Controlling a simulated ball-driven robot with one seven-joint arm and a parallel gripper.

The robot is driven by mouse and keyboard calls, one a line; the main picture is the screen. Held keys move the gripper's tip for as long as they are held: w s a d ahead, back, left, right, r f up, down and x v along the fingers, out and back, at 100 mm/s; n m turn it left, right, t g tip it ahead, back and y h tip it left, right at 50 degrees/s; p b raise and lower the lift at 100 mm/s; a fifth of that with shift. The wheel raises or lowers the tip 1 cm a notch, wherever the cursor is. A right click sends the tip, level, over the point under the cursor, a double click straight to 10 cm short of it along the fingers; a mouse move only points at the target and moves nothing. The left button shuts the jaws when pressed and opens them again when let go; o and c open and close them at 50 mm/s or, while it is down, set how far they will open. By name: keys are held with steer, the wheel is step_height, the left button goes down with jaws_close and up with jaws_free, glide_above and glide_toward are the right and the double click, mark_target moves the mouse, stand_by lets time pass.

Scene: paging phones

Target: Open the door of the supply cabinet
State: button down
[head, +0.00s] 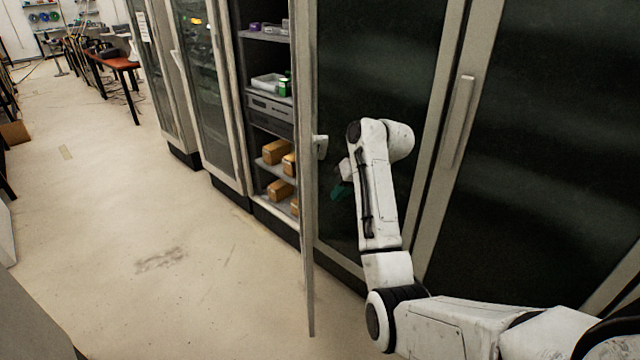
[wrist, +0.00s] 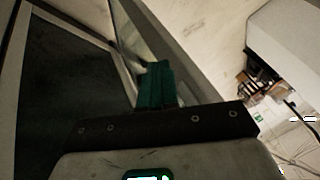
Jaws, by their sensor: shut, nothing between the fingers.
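The supply cabinet (head: 271,132) stands open in the head view, with its shelves in plain sight. Its door (head: 307,250) is swung out toward me and seen nearly edge-on. A pale handle (head: 320,147) sticks out from the door's right face. My gripper (head: 340,190) is just right of the door, below the handle, partly hidden by my arm. In the wrist view, the gripper's teal fingers (wrist: 156,86) are together and empty, in front of a pale frame edge. I cannot tell whether they touch it.
Brown boxes (head: 277,152) and trays sit on the shelves. Closed dark-glass cabinets stand on both sides, one with a long handle (head: 456,121) at right. The pale floor (head: 150,220) at left is open. A red-topped bench (head: 115,62) stands farther back.

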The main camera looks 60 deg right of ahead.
steer(key=s+d+r+t, duration=0.1)
steer(key=d+r, duration=0.5)
steer(key=w+a+r+p+x, duration=0.1)
steer(key=a+p+x, duration=0.1)
steer(key=x, duration=1)
steer(key=shift+w+r+m+p, duration=0.2)
steer(key=shift+w+m+p, duration=0.1)
steer(key=shift+w+m, duration=0.15)
